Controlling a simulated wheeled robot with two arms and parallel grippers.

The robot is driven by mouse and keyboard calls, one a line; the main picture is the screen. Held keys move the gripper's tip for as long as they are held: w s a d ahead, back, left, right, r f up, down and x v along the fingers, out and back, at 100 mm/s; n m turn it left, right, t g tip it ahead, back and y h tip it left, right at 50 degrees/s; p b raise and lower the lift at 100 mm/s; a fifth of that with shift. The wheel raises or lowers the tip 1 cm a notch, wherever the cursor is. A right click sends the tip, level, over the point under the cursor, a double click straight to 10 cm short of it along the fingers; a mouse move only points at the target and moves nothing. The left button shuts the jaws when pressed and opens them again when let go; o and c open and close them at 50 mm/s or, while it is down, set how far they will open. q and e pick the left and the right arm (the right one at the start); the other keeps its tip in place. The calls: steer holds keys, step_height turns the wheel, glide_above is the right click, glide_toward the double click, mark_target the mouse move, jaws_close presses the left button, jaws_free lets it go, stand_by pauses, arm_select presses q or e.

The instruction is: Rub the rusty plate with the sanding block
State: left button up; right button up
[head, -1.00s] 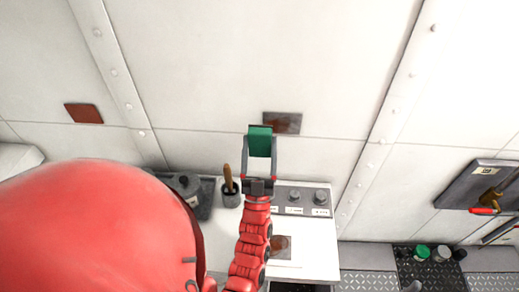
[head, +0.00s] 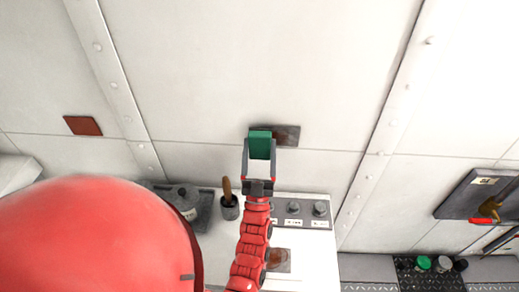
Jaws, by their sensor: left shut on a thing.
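My left gripper (head: 259,178) is shut on a green sanding block (head: 261,146), held upright in front of the wall. A dark brown rusty plate (head: 287,134) is on the wall. The block overlaps the plate's left part in the head view; I cannot tell whether they touch. Another reddish-brown plate (head: 82,125) is on the wall at the left. A third brownish patch (head: 278,259) lies on the white counter, partly hidden by my left arm. My right gripper is not in view.
A white counter (head: 315,262) with a knob panel (head: 302,212) is below. A dark pot (head: 185,198) and a cup with a wooden handle (head: 229,206) stand left of my arm. A grey wall box (head: 480,194) with a red-tipped lever is at the right.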

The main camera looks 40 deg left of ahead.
arm_select(q)
steer(key=shift+w+a+b, duration=0.5)
steer(key=shift+w+b, duration=0.15)
steer(key=shift+w, duration=0.2)
steer(key=shift+d, duration=0.15)
